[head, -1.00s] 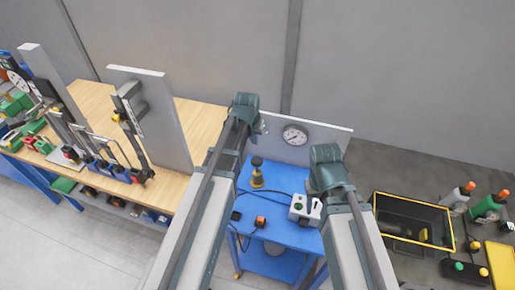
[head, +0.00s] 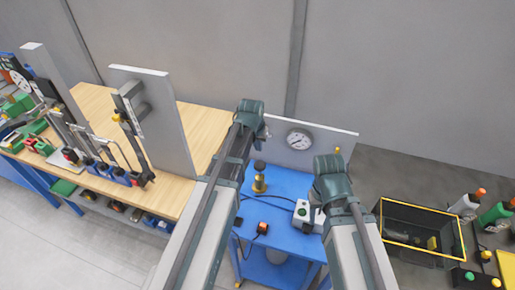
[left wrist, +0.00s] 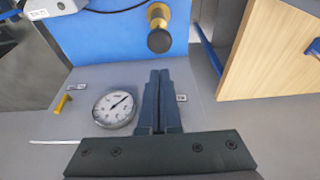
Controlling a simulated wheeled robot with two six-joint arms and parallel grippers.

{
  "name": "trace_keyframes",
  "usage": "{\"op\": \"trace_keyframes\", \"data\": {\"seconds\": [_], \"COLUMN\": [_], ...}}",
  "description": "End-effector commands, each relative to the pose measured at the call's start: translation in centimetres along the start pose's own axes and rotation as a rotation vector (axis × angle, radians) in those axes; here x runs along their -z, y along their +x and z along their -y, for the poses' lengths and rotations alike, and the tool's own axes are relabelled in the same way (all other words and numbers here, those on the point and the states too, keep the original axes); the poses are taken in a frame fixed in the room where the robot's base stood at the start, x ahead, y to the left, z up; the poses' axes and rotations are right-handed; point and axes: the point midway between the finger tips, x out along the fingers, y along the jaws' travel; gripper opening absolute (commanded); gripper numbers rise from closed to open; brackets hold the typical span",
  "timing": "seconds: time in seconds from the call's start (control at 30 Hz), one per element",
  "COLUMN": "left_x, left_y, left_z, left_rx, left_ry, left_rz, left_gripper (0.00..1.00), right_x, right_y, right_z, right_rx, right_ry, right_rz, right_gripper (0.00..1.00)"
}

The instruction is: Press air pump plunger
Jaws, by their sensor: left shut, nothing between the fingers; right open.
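The air pump (head: 260,184) is a brass body with a black round plunger knob on top, standing upright on the blue cart (head: 282,180). It also shows in the left wrist view (left wrist: 158,16), with its black knob (left wrist: 159,40) towards the camera. My left gripper (head: 262,133) is near the cart's back panel, above and behind the pump in the head view. In the left wrist view its fingers (left wrist: 160,73) are shut and empty, apart from the knob. My right gripper (head: 318,200) is open over the cart's right side; its fingers are mostly hidden.
A round gauge (head: 299,139) is on the grey back panel (head: 335,147). A white-grey box with a green button (head: 303,212) and an orange-topped item (head: 262,228) sit on the cart. A wooden bench (head: 205,125) is left; a black yellow-rimmed crate (head: 381,225) is right.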

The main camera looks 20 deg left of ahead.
Motion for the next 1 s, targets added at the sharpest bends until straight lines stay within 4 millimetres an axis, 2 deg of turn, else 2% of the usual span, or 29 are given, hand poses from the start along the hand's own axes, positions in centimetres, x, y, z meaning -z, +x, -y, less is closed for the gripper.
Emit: {"op": "trace_keyframes", "data": {"seconds": [0.03, 0.1, 0.4, 0.6, 0.77, 1.0], "left_x": [-0.1, -0.1, -0.1, -0.9, -1.1, -1.1], "left_y": [1.5, 2.5, 6.8, 9.1, 10.0, 9.9], "left_z": [0.0, 0.0, 0.0, 0.0, 0.0, 0.0], "left_rx": [0.0, 0.0, 0.0, 0.0, 0.0, 0.0], "left_ry": [0.0, 0.0, 0.0, 0.0, 0.0, 0.0], "left_rz": [0.0, 0.0, 0.0, 0.0, 0.0, 0.0], "left_gripper": [0.0, 0.0, 0.0, 0.0, 0.0, 0.0], "right_x": [0.1, 0.2, 0.5, 0.6, 0.7, 0.7], "right_y": [1.4, 2.4, 6.5, 9.0, 9.8, 9.8], "right_z": [0.1, 0.2, 0.6, 0.8, 0.9, 0.9], "right_rx": [0.0, 0.0, 0.0, -0.001, -0.002, -0.002], "right_ry": [-0.001, -0.001, 0.003, 0.0, -0.003, -0.004], "right_rz": [0.0, -0.001, -0.003, -0.003, -0.003, -0.003], "right_gripper": [0.5, 0.5, 0.5, 0.5, 0.5, 0.5]}}
